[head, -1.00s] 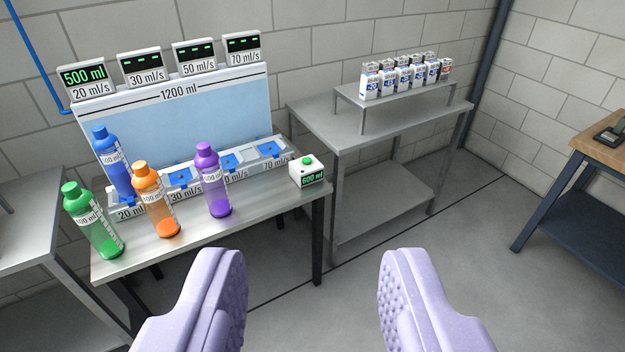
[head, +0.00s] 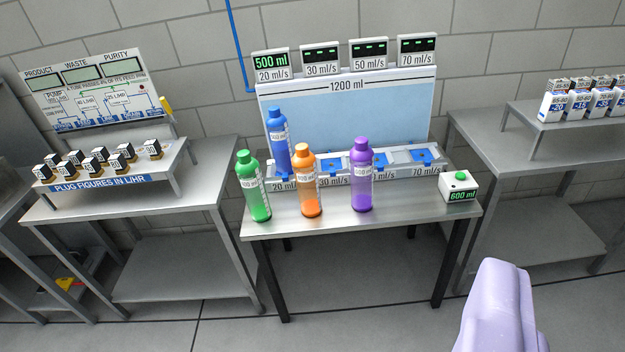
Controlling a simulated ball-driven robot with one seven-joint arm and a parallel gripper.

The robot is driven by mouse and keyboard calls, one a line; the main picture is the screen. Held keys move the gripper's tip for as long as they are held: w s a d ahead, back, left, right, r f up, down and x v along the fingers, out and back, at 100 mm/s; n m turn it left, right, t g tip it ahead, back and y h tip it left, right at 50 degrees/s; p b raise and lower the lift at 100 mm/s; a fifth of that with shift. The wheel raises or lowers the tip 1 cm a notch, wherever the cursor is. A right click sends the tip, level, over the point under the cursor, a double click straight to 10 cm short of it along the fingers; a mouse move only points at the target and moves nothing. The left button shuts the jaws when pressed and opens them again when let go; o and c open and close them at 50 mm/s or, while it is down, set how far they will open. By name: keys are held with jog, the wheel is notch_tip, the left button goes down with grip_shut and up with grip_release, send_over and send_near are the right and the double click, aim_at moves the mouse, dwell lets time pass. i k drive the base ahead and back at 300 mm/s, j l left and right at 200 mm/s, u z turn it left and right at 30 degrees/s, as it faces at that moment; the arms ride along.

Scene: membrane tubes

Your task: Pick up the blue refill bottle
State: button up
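The blue refill bottle (head: 278,142) stands nearly upright at the 20 ml/s place of the dosing station (head: 345,85), behind the gap between the green bottle (head: 253,187) and the orange bottle (head: 306,182). Its foot is partly hidden by the orange bottle. The purple bottle (head: 360,177) stands further right on the steel table. My gripper (head: 500,305) shows only one lilac finger at the lower right, with bare floor beside it; the other finger is out of the picture. It is well apart from the blue bottle and holds nothing visible.
A white box with a green button (head: 459,187) sits at the table's right end. A left bench (head: 170,235) holds several black-and-white plugs (head: 80,160) and a display panel (head: 95,95). A right bench (head: 520,130) carries cartons. The floor in front is clear.

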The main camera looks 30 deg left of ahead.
aim_at(276, 124)
jog(key=u, duration=1.15)
jog(key=i+z, duration=0.15)
jog(key=i, duration=0.4)
jog(key=i+z, duration=0.1)
jog(key=i, duration=0.5)
jog(key=i+j+z, duration=0.15)
jog(key=i, duration=0.4)
jog(key=i+j+z, duration=0.15)
jog(key=i, duration=0.4)
jog(key=i+j+z, duration=0.15)
jog(key=i, duration=0.4)
